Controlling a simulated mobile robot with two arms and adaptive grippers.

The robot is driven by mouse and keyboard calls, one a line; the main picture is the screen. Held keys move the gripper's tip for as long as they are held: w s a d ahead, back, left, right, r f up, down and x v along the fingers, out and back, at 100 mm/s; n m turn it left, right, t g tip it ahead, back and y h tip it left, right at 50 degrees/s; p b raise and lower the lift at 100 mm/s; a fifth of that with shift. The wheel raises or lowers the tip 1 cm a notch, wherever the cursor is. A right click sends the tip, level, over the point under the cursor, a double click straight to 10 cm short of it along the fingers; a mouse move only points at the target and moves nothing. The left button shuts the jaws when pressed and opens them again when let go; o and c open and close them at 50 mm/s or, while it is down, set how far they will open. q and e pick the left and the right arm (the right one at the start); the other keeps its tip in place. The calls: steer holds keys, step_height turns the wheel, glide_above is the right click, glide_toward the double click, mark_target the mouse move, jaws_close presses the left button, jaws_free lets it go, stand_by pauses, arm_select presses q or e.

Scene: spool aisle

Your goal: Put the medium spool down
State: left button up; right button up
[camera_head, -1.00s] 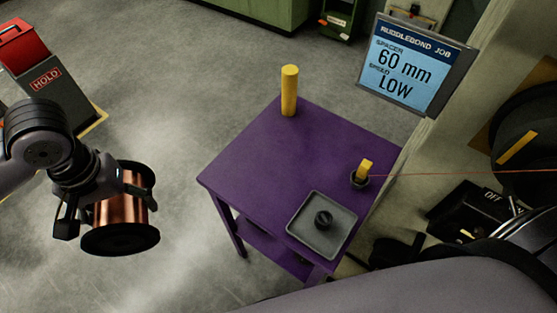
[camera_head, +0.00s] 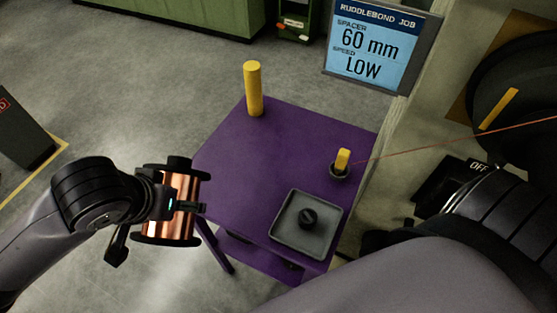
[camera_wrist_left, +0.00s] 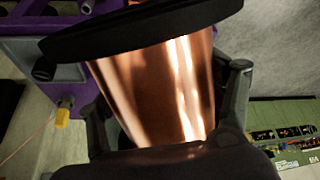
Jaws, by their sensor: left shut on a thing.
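The medium spool (camera_head: 184,215) is wound with copper wire between two black flanges. My left gripper (camera_head: 186,206) is shut around it and holds it roughly upright, beside the left edge of the purple table (camera_head: 228,165). In the left wrist view the copper winding (camera_wrist_left: 155,88) fills the middle, with a gripper finger (camera_wrist_left: 236,95) on its right side. A yellow post (camera_head: 253,90) stands upright at the table's far left corner. My right gripper cannot be seen; its arm crosses the lower right.
A grey tray (camera_head: 285,235) with a black knob-like part (camera_head: 308,217) lies on the table's near right. A yellow-tipped guide (camera_head: 342,160) has a thin wire running right. A sign (camera_head: 375,50) reads spacer 60 mm, speed low. The table's middle is clear.

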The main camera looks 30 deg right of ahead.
mark_target(201, 178)
arm_select(q)
steer(key=d+r+m+h, duration=0.1)
steer(key=d, duration=0.1)
steer(key=d+r+m+h, duration=0.1)
steer(key=d, duration=0.2)
steer(key=d+m+t+h, duration=0.1)
steer(key=d, duration=0.1)
steer(key=shift+w+d+r+h, duration=0.2)
steer(key=shift+w+r+h, duration=0.2)
steer(key=w+d+r+m+t+h, duration=0.1)
steer(key=w+d+r+m+h, duration=0.1)
steer(key=d+r+h, duration=0.25)
steer(key=shift+w+a+r+n+t+h, duration=0.5)
steer(key=shift+w+r+n+t+h, duration=1.05)
steer(key=shift+w+t, duration=1.85)
steer(key=shift+y, duration=0.4)
steer(key=shift+w+f+b, duration=0.2)
steer(key=shift+f+b, duration=1.8)
steer(key=shift+f, duration=7.85)
steer(key=shift+f, duration=0.1)
steer(key=o, duration=1.5)
steer(key=shift+s+f, duration=0.1)
steer(key=shift+f, duration=0.15)
steer(key=o, duration=0.5)
